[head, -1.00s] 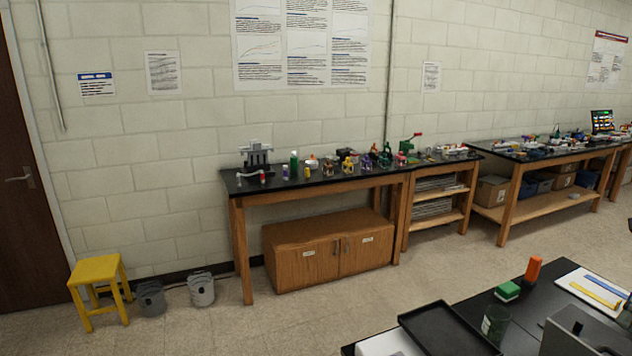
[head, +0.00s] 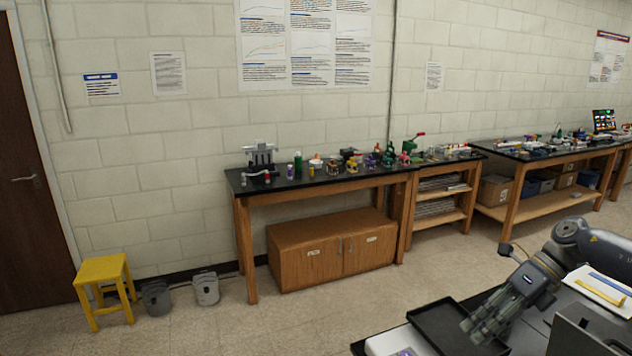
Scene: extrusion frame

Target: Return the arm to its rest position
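My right gripper (head: 488,326) shows in the head view at the lower right, its arm coming in from the right edge. Its fingers point down and to the left, in front of the black tray on the near dark table. The fingers look close together, but whether they are open or shut is unclear, and I see nothing held in them. My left gripper is not in view.
The near table holds a black tray (head: 429,318) and a white board with a yellow ruler (head: 600,291). A long bench (head: 330,191) crowded with small items stands by the wall. A yellow stool (head: 102,270) is at left.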

